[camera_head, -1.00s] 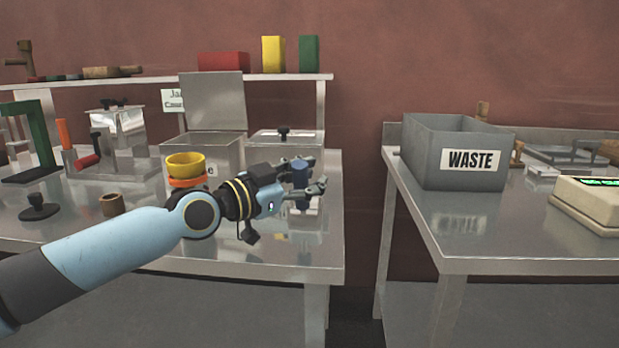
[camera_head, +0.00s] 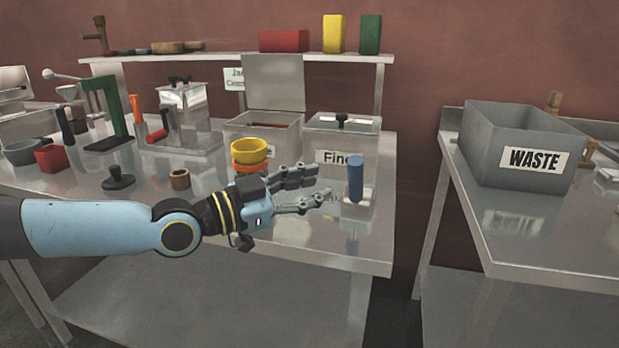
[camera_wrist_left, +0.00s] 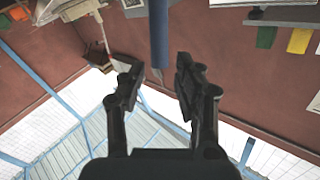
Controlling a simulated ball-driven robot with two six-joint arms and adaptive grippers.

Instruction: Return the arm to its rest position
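My left arm (camera_head: 100,228) comes in from the left over the steel table. Its left gripper (camera_head: 324,184) is open and empty, fingers pointing right. A blue cylinder (camera_head: 355,178) stands upright on a small pale base (camera_head: 357,198) near the table's right end. The fingertips are a little left of it, apart from it. In the left wrist view the open gripper (camera_wrist_left: 157,75) has clear space between its fingers, and the blue cylinder (camera_wrist_left: 158,30) shows beyond the tips. My right gripper is not in view.
A yellow cup (camera_head: 249,147) is just behind the left gripper. Steel bins stand behind, one lidded and marked "Fine" (camera_head: 341,157). A brown ring (camera_head: 180,180) and dark stamp-like tool (camera_head: 118,178) stand left. A gap separates the right table with its grey WASTE bin (camera_head: 490,135).

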